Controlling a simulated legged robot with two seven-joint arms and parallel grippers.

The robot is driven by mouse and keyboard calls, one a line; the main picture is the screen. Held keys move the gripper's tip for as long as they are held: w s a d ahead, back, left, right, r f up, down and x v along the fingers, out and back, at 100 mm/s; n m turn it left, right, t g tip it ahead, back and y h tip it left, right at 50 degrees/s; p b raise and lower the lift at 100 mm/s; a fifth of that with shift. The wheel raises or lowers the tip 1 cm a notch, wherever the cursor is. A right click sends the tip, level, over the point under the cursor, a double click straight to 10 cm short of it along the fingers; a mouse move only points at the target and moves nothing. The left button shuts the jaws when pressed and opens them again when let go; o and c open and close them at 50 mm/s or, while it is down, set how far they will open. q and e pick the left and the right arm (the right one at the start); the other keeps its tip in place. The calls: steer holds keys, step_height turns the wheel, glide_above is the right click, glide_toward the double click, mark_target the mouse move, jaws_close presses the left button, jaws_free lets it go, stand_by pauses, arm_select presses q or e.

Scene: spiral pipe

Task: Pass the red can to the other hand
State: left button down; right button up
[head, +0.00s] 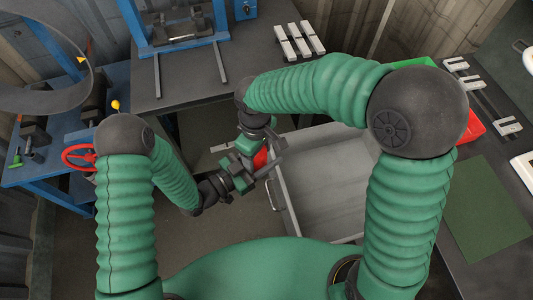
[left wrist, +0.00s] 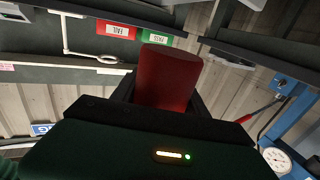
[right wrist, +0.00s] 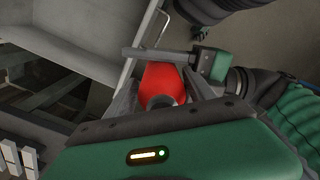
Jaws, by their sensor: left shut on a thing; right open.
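The red can (head: 261,158) is held up in front of me, left of the grey bin, and is partly hidden by the grippers in the head view. My left gripper (head: 264,173) is shut on it; the can (left wrist: 167,75) stands up between the fingers in the left wrist view. My right gripper (head: 259,151) is open and close above the can. In the right wrist view the can (right wrist: 163,82) lies between the open right fingers, with a left finger crossing its far end. I cannot tell whether the right fingers touch it.
A grey open bin (head: 283,195) stands just right of the grippers. A dark table (head: 250,75) lies beyond, with a blue frame (head: 180,45) on it. A blue bench with a red wheel (head: 79,157) is at left. A green mat (head: 487,208) lies on the right table.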

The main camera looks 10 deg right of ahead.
step_height(320, 180, up, 11)
steer(key=shift+w+a, duration=0.1)
steer(key=shift+d+r, duration=0.15)
steer(key=shift+d, duration=0.05)
steer(key=s+d+f+m+t, duration=0.1)
steer(key=s+d+f+m, duration=0.3)
steer(key=d+f, duration=0.2)
steer(key=s+d+f+m+t, duration=0.1)
steer(key=s+d+f+m, duration=0.3)
steer(key=d, duration=0.4)
steer(key=shift+f+m+t, duration=0.3)
steer(key=shift+f+m, duration=0.2)
steer(key=shift+f, duration=0.45)
steer(key=shift+w, duration=0.1)
